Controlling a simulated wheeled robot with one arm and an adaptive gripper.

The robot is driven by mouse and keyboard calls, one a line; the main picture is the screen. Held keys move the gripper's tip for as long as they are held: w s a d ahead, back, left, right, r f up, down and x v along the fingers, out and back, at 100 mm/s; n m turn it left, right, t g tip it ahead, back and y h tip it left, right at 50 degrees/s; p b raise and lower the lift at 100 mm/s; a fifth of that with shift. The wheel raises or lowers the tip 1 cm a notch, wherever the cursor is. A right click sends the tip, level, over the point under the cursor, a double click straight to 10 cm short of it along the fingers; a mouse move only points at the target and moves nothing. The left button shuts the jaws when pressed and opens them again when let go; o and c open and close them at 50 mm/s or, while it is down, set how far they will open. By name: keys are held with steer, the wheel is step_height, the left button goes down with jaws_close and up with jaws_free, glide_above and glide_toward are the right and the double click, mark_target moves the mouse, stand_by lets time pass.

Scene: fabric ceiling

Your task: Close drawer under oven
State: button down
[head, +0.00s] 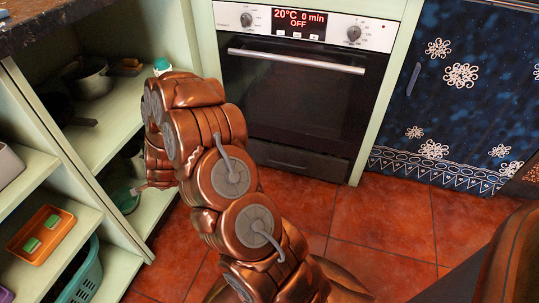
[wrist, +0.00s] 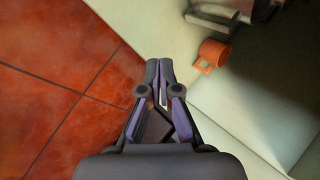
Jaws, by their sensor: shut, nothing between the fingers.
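The oven (head: 300,90) stands at the back in the head view, with its door shut. The dark drawer (head: 305,163) is below the oven door, just above the floor. It looks about flush with the oven front; a small gap cannot be ruled out. My arm covers the drawer's left end. My gripper (wrist: 159,68) is shut and empty in the wrist view, over the pale cabinet edge beside the floor. In the head view my arm's end is left of the oven, by the open shelves, and the fingers are mostly hidden. The drawer is not seen in the wrist view.
Open pale-green shelves (head: 110,212) stand on the left, with pans, an orange tray (head: 40,234) and a teal basket (head: 78,284). An orange cup (wrist: 212,52) is on a shelf near my gripper. Red floor tiles (head: 385,225) are clear before the oven and blue cabinet (head: 465,85).

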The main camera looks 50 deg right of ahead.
steer(key=d+f+m+h, duration=0.4)
steer(key=d+f, duration=0.3)
steer(key=d, duration=0.3)
steer(key=m+g+h+b, duration=0.1)
steer(key=m+h+b, duration=0.2)
steer(key=m+h, duration=0.6)
glide_toward(274, 148)
steer(key=w+d+b, duration=0.1)
steer(key=d, duration=0.1)
steer(key=w+d+f+n+h+b, duration=0.1)
steer(key=d+b, duration=0.1)
steer(key=w+d+f+h+b, duration=0.1)
steer(key=d, duration=0.1)
steer(key=shift+d+n+b, duration=0.2)
steer(key=shift+n+b, duration=0.1)
steer(key=shift+b, duration=0.1)
steer(key=shift+r, duration=0.1)
